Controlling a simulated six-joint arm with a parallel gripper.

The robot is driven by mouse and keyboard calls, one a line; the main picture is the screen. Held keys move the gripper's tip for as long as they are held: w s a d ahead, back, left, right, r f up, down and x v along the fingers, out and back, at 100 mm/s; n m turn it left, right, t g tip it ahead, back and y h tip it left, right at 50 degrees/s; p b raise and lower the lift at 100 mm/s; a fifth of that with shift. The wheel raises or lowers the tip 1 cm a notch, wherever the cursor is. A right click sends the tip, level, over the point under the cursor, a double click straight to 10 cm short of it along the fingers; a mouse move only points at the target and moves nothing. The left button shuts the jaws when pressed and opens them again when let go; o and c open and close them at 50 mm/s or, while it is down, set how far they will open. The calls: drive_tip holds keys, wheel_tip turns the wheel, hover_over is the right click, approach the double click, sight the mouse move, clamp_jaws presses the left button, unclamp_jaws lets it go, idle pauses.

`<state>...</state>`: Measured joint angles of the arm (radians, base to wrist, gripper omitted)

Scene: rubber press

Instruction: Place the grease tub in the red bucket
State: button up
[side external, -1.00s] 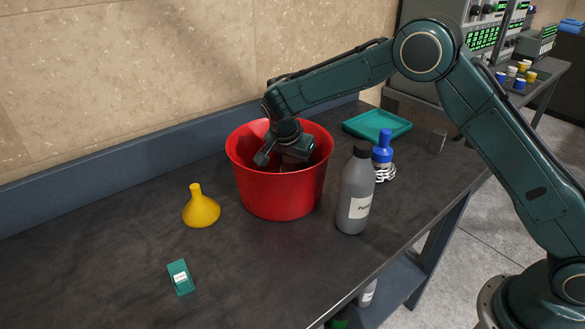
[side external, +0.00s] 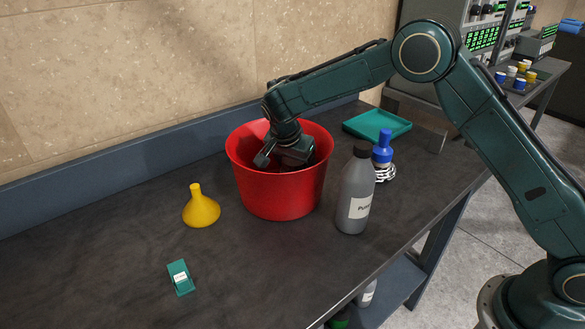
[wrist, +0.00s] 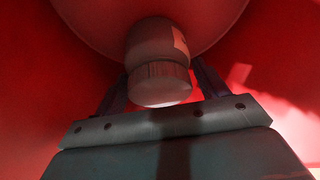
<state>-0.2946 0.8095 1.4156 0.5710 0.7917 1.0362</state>
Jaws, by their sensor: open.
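The red bucket (side external: 280,190) stands upright on the dark bench in the side view. My gripper (side external: 284,160) reaches down inside it, below the rim. In the wrist view the red bucket wall (wrist: 35,60) surrounds everything. The grease tub (wrist: 160,45), a dark grey cylinder with a ribbed lid and a pale label, is inside the bucket. My gripper's (wrist: 161,92) fingers are open on either side of the tub's lid end. The bucket wall and my gripper hide the tub in the side view. I cannot tell whether a finger touches it.
A grey labelled bottle (side external: 355,195) stands close to the bucket's right. A blue-topped item (side external: 383,150) and a teal tray (side external: 377,125) are behind it. A yellow funnel (side external: 201,210) and a small teal box (side external: 181,278) are left.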

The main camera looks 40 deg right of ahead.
drive_tip(key=v, duration=1.2)
drive_tip(key=shift+s, duration=0.1)
idle(0.4)
drive_tip(key=s+d+r+n+t+y, duration=0.2)
drive_tip(key=s+d+r+n, duration=0.55)
drive_tip(key=s+r, duration=0.7)
drive_tip(key=s+d+f+n+t+y, duration=0.1)
drive_tip(key=s+f+n, duration=0.2)
drive_tip(key=s, duration=0.8)
drive_tip(key=s+d+f+n+t+y, duration=0.1)
drive_tip(key=s+f+n, duration=0.1)
drive_tip(key=s, duration=0.8)
drive_tip(key=shift+s+f+n, duration=0.4)
drive_tip(key=shift+n, duration=0.05)
